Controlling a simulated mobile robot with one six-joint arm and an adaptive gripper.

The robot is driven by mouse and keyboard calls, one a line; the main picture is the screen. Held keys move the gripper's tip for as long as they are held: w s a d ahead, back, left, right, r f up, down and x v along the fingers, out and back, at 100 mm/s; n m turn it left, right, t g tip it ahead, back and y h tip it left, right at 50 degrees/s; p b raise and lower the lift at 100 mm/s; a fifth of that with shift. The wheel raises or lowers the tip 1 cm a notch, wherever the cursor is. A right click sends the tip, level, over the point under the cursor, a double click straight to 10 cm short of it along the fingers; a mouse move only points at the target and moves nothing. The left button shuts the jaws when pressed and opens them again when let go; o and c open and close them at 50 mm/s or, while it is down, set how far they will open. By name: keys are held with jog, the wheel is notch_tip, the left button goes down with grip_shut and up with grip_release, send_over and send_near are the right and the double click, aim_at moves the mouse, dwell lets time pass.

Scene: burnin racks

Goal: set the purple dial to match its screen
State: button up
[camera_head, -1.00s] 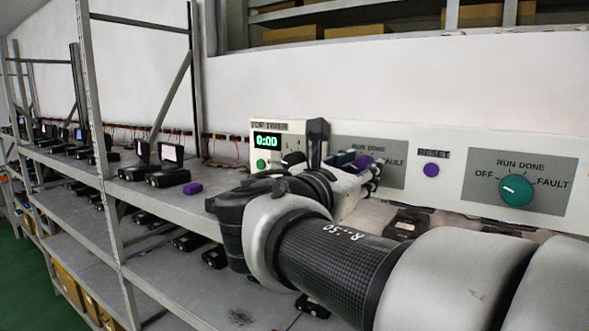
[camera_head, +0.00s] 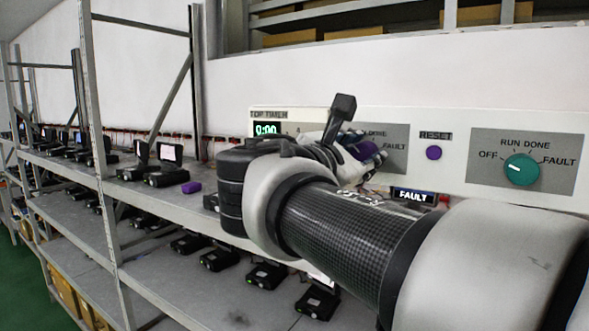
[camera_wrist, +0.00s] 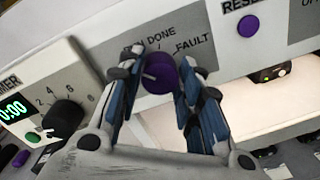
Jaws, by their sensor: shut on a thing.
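The purple dial (camera_wrist: 160,74) is on a grey panel plate marked DONE and FAULT. In the wrist view my gripper (camera_wrist: 168,76) has a finger on each side of the dial and is shut on it. A short white mark on the dial points left in that view; the left finger covers the lettering there. In the head view the dial (camera_head: 360,152) is partly hidden by my gripper (camera_head: 368,157). A small screen (camera_head: 413,195) reading FAULT stands below the panel, right of my gripper; which dial it belongs to is not certain.
A purple RESET button (camera_head: 433,153) and a teal dial (camera_head: 521,169) are to the right. Several black devices line the shelves.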

jog(key=m+b, duration=0.2)
jog(key=m, duration=0.1)
jog(key=m+b, duration=0.1)
jog(key=b, duration=0.1)
jog(key=shift+f+m, duration=0.25)
jog(key=shift+m, duration=0.05)
jog(key=shift+d+r+m+b, duration=0.1)
jog(key=shift+r+m+b, duration=0.05)
jog(key=shift+m+b, duration=1.25)
jog(key=shift+m, duration=0.3)
jog(key=o, duration=1.1)
jog(key=shift+c, duration=0.2)
jog(key=shift+s, duration=0.1)
jog(key=v, duration=0.7)
jog(key=shift+s, duration=0.25)
